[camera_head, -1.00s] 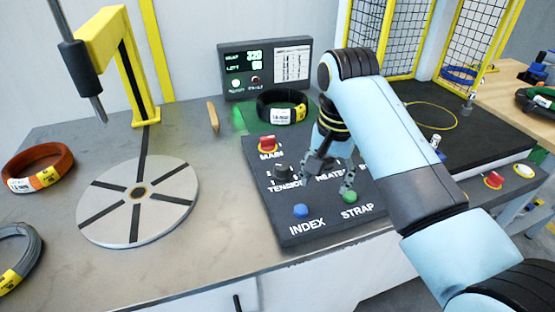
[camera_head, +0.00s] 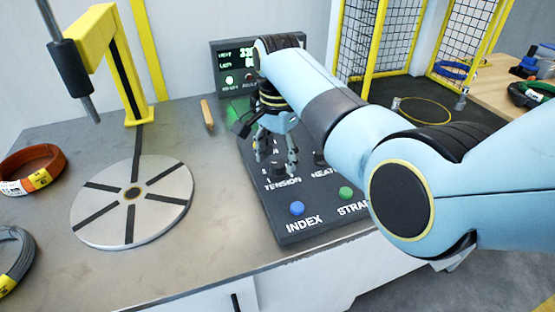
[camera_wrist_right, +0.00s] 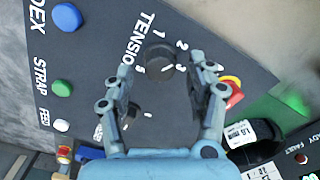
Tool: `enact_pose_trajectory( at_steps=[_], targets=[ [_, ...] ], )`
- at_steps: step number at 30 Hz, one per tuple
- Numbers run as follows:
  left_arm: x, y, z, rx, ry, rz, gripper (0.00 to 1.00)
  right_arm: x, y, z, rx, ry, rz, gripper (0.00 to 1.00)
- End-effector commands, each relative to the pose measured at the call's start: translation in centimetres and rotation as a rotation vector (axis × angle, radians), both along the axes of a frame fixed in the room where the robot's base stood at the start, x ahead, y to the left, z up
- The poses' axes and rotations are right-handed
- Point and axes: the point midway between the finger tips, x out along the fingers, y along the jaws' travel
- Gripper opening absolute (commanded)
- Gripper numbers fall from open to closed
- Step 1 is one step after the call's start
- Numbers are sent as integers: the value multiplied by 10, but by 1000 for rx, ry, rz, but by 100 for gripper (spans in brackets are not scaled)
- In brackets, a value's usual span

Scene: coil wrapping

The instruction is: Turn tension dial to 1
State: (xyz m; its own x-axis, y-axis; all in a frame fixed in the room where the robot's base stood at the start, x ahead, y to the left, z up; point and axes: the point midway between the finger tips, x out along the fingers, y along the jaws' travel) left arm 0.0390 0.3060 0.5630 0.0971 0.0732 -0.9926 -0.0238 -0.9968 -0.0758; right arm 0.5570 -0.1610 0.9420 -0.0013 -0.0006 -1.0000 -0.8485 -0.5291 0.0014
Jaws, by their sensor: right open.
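The black tension dial (camera_wrist_right: 160,61) sits on the dark control panel (camera_wrist_right: 190,110), with the numbers 1, 2 and 5 readable around it in the right wrist view. I cannot make out clearly where its pointer stands. My right gripper (camera_wrist_right: 160,66) is open, with its fingertips on either side of the dial in that picture. I cannot tell whether they touch it. In the head view my right gripper (camera_head: 279,167) points down over the panel and partly hides the tension dial (camera_head: 277,171), above the TENSION label. My left gripper is not in view.
The blue INDEX button (camera_head: 297,208) and green STRAP button (camera_head: 345,193) lie at the panel's near side. The round turntable (camera_head: 160,205) stands left, with bare table between.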

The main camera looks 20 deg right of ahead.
Motion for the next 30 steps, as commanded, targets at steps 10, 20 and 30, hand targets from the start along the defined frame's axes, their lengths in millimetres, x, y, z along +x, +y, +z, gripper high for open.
enact_pose_trajectory(
  at_steps=[10,20,30],
  targets=[
    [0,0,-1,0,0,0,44,0,0,-13,1,-1,0,56],
    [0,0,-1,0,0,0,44,0,0,-13,1,-1,0,25],
    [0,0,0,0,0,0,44,0,0,-12,1,-1,6,1]
  ],
)
